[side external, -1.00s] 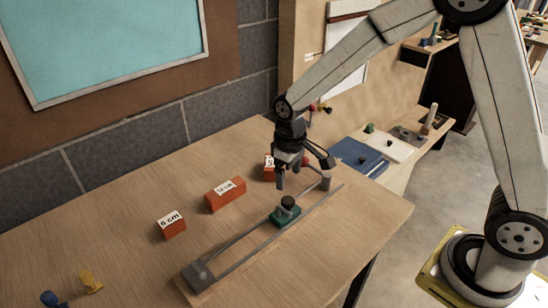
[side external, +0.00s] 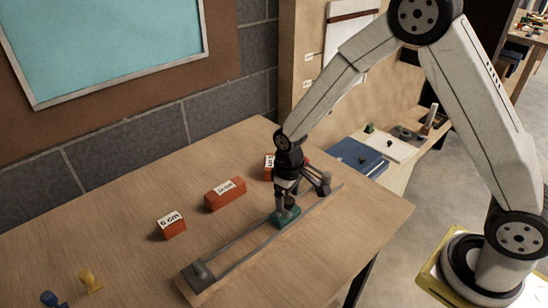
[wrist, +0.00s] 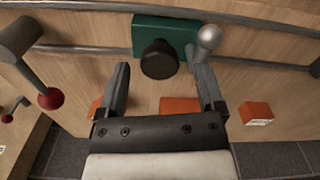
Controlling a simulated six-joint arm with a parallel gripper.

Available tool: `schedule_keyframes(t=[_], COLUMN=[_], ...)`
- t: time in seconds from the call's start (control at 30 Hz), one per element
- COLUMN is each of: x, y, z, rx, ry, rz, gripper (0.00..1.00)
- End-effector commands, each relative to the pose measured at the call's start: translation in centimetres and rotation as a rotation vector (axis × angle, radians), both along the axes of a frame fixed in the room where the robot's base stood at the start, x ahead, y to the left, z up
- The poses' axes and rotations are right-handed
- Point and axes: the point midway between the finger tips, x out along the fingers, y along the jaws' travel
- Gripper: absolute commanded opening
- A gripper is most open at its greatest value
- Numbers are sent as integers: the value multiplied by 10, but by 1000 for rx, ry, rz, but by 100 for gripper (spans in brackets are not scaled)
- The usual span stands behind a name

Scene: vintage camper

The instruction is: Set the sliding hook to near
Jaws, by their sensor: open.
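The sliding hook is a green carriage (side external: 280,219) on two parallel metal rails (side external: 240,248), toward the right part of the track in the side view. It carries a black knob (wrist: 158,60), with a silver round-headed post (wrist: 209,40) beside it in the wrist view. My gripper (side external: 288,207) is low over the carriage and hides much of the knob from the side. In the wrist view, the open fingers of my gripper (wrist: 160,72) lie on either side of the knob, with gaps showing; whether they reach its height is unclear.
Orange-red blocks with length labels lie behind the track: a "6 cm" block (side external: 172,227), a longer block (side external: 225,195) and one partly hidden behind my gripper. Grey end block (side external: 198,272) closes the left end. Blue and yellow pegs (side external: 90,281) stand at the front left.

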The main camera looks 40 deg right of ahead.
Motion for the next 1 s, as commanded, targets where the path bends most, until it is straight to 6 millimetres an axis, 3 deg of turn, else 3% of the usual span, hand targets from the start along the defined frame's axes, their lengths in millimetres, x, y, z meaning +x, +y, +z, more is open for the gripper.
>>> schedule_keyframes(t=[0.33,0.6,1.0], x=[0,0,0], y=[0,0,5], z=[-2,-2,-2], rx=[0,0,0], ry=[0,0,0], rz=[0,0,2], gripper=[84,0,0])
